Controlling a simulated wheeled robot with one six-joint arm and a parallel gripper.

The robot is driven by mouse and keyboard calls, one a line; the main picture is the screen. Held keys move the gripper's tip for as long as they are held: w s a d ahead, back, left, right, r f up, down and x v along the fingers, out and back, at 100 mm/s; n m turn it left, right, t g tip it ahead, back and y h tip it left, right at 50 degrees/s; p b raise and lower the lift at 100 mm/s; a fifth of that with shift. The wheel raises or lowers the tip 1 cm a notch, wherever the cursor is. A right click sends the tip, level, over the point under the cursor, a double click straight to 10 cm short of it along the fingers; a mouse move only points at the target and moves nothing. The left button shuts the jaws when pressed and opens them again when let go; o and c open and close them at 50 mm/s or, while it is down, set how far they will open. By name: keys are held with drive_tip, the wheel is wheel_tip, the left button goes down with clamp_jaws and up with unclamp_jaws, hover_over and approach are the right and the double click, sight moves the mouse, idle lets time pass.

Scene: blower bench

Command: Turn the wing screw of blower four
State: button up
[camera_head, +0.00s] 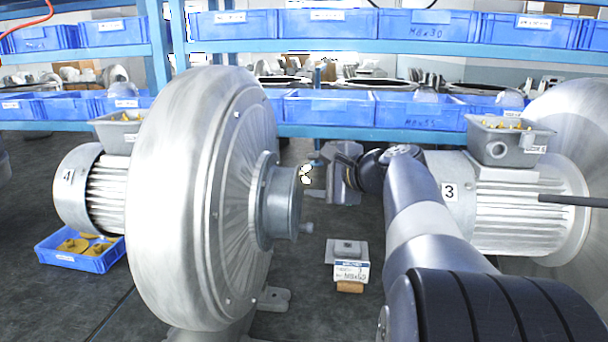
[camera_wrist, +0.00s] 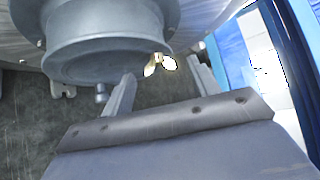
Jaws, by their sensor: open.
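Blower four (camera_head: 190,200) is the big silver housing at the left of the head view, with a "4" label on its motor. Its grey round port (camera_head: 285,203) faces right. The small pale-gold wing screw (camera_head: 306,174) stands out at the port's right edge. In the wrist view the wing screw (camera_wrist: 158,64) shows at the port's rim (camera_wrist: 100,50). My gripper (camera_head: 316,177) is beside the port. In the wrist view my gripper (camera_wrist: 162,70) is open, with the wing screw between its fingertips as seen. I cannot tell whether either finger touches it.
A grey peg (camera_head: 306,228) sticks out low on the port. A small labelled box (camera_head: 347,258) stands on the floor. Blower three (camera_head: 500,205) is at the right, behind my arm. A blue tray (camera_head: 82,250) lies at the left. Blue shelves with bins (camera_head: 330,105) run behind.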

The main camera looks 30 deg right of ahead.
drive_tip(key=shift+w+a+f, duration=0.1)
drive_tip(key=shift+w+f, duration=0.05)
drive_tip(key=shift+w, duration=0.2)
drive_tip(key=shift+c, duration=0.3)
drive_tip(key=c, duration=0.9)
